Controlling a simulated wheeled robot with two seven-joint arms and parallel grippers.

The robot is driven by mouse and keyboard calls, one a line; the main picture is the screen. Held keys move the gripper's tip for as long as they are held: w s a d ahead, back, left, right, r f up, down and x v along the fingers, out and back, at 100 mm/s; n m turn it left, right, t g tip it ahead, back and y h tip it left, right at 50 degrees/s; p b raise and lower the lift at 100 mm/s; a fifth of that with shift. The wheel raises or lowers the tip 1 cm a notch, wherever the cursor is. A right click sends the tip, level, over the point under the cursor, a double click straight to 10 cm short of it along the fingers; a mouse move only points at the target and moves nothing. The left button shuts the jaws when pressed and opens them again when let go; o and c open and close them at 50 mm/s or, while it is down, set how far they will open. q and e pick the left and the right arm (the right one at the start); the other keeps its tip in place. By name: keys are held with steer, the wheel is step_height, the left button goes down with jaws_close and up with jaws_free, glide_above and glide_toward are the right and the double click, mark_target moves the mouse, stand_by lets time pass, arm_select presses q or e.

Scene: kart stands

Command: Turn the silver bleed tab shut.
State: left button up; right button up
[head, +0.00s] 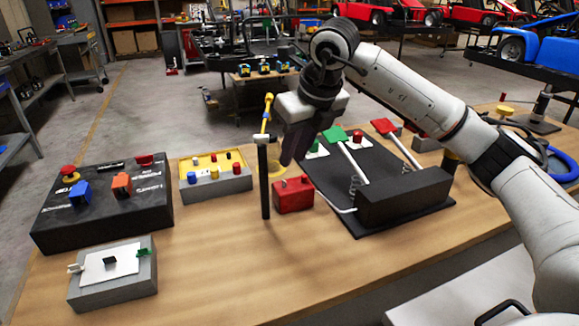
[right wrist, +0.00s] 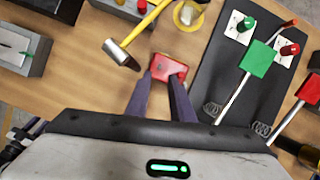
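The red block (head: 293,196) stands on the wooden table with small knobs on top. My right gripper (head: 287,163) points down above and just behind it. In the right wrist view my right gripper (right wrist: 161,76) is open, its two dark fingers apart with the red block (right wrist: 168,68) beyond their tips. I cannot make out a silver tab on this block. A small silver tab (head: 75,268) shows on the left side of a grey box (head: 112,290) with a white plate at the front left, well away from the gripper. My left gripper is not in view.
A black pedal base (head: 405,197) with green and red pedals is on the right. A black switch panel (head: 100,208) and a grey-yellow box (head: 214,188) stand left. The front middle is clear.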

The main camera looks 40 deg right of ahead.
steer(key=shift+v, duration=1.35)
